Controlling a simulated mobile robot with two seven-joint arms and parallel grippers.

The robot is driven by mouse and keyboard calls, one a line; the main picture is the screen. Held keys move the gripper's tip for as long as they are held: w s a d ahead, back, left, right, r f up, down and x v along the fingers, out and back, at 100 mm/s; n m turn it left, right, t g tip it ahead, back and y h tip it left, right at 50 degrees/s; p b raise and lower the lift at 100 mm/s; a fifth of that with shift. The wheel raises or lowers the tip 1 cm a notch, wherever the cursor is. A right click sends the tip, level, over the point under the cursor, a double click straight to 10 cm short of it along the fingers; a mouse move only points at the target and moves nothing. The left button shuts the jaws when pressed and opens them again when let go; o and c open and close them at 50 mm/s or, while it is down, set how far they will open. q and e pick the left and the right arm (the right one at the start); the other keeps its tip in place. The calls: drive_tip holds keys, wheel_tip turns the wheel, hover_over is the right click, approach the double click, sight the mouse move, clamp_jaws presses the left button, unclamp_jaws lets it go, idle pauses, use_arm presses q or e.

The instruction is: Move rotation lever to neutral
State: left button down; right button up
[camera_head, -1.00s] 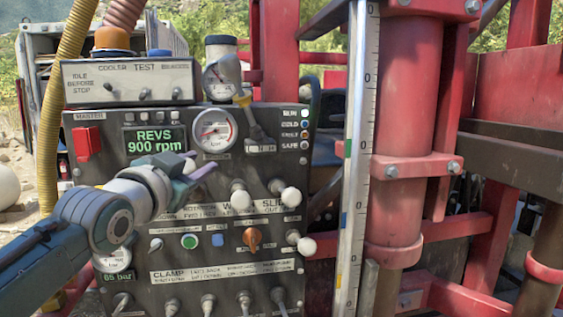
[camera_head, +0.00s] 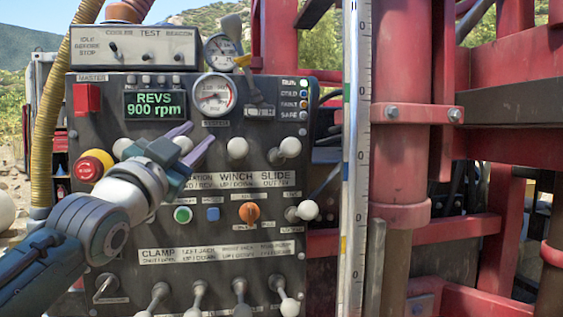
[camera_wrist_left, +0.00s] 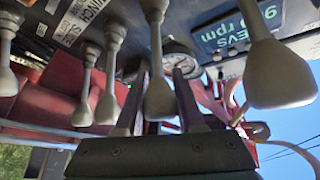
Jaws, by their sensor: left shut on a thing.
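The rotation lever (camera_head: 183,145) has a pale knob and stands in the upper lever row of the dark control panel, above the partly hidden "...TATION" label. My left gripper (camera_head: 197,136) has purple-grey fingers and is shut on the rotation lever, one finger on either side of its knob. In the left wrist view, the lever (camera_wrist_left: 160,100) sits between the two dark fingers (camera_wrist_left: 161,88). My left wrist hides part of the panel below the lever. My right gripper is out of view.
Close neighbours in the row are the winch lever (camera_head: 237,148), the slide lever (camera_head: 290,147) and a lever at left (camera_head: 123,149). A red-and-yellow stop button (camera_head: 92,166) is beside my wrist. The screen (camera_head: 155,105) reads 900 rpm. Red rig columns (camera_head: 398,160) stand at right.

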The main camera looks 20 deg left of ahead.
use_arm(q)
drive_tip(key=shift+f, duration=0.1)
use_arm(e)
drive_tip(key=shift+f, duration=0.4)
use_arm(q)
drive_tip(key=c, duration=0.5)
unclamp_jaws()
drive_tip(key=shift+s+d+f+b, duration=0.1)
drive_tip(key=shift+s+f+b, duration=0.25)
drive_tip(key=shift+s, duration=0.15)
drive_tip(key=b+v, duration=0.3)
drive_tip(key=v, duration=0.5)
drive_tip(key=shift+s+f+b, duration=0.1)
drive_tip(key=shift+s+b, duration=0.25)
drive_tip(key=shift+s, duration=0.05)
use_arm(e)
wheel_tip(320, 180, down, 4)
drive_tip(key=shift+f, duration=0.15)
